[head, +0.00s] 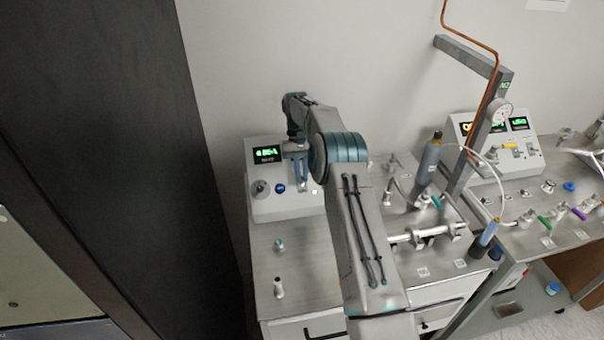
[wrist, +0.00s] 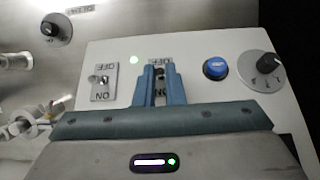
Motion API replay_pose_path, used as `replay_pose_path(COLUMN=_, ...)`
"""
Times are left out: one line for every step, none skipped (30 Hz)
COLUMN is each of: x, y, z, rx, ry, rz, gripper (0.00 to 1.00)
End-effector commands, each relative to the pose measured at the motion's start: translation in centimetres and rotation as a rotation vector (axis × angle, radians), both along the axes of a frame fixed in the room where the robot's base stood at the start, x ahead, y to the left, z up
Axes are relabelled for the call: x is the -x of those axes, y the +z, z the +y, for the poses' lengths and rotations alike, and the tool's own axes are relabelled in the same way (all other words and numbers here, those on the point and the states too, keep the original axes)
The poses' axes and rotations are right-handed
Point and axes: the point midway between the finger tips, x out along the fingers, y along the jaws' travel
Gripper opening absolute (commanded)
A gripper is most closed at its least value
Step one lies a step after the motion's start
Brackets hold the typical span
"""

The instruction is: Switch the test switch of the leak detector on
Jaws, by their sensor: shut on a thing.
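The leak detector (head: 287,207) is a pale box with a green-lit display (head: 267,153), at the back left of the bench in the head view. My gripper (wrist: 160,68) is at its sloped front panel, with its two blue fingers close together on a small toggle switch (wrist: 161,86). The fingers hide most of this switch, its lever position and part of its OFF/ON plate. A second toggle switch (wrist: 103,80) with an OFF/ON plate is to its left in the wrist view. I cannot read a name on either switch. My gripper also shows in the head view (head: 302,188).
A blue button (wrist: 215,68) and a black knob (wrist: 265,66) are right of the fingers in the wrist view. Pipes and a grey cylinder (head: 428,160) stand right of my arm. A dark panel (head: 110,130) borders the left.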

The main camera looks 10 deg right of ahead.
Motion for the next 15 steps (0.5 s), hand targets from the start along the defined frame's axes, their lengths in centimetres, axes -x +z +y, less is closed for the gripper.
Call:
replay_pose_path(x=-0.15, y=-0.04, z=0.05, rx=0.000, ry=0.001, rz=0.009, gripper=0.00)
replay_pose_path(x=-0.20, y=-0.01, z=0.06, rx=0.000, ry=0.001, rz=0.015, gripper=0.00)
replay_pose_path(x=-0.22, y=-0.01, z=0.07, rx=0.000, ry=0.001, rz=0.024, gripper=0.00)
replay_pose_path(x=-0.26, y=-0.02, z=0.06, rx=0.000, ry=0.000, rz=0.029, gripper=0.00)
replay_pose_path(x=-0.27, y=-0.04, z=0.06, rx=0.000, ry=0.000, rz=0.037, gripper=0.00)
replay_pose_path(x=-0.33, y=0.00, z=0.06, rx=0.000, ry=0.000, rz=0.042, gripper=0.00)
replay_pose_path(x=-0.32, y=-0.01, z=0.05, rx=0.000, ry=0.000, rz=0.049, gripper=0.00)
replay_pose_path(x=-0.37, y=-0.03, z=0.04, rx=-0.001, ry=0.000, rz=0.053, gripper=0.00)
replay_pose_path(x=-0.39, y=-0.01, z=0.03, rx=0.000, ry=-0.001, rz=0.059, gripper=0.00)
replay_pose_path(x=-0.40, y=0.02, z=0.03, rx=0.000, ry=-0.001, rz=0.063, gripper=0.00)
replay_pose_path(x=-0.43, y=-0.02, z=0.02, rx=0.000, ry=-0.001, rz=0.067, gripper=0.00)
replay_pose_path(x=-0.44, y=-0.02, z=0.01, rx=0.000, ry=-0.001, rz=0.073, gripper=0.00)
replay_pose_path(x=-0.44, y=-0.01, z=0.01, rx=0.000, ry=-0.001, rz=0.076, gripper=0.00)
replay_pose_path(x=-0.47, y=0.02, z=0.01, rx=0.000, ry=-0.001, rz=0.077, gripper=0.00)
replay_pose_path(x=-0.48, y=0.01, z=0.01, rx=0.000, ry=-0.001, rz=0.081, gripper=0.00)
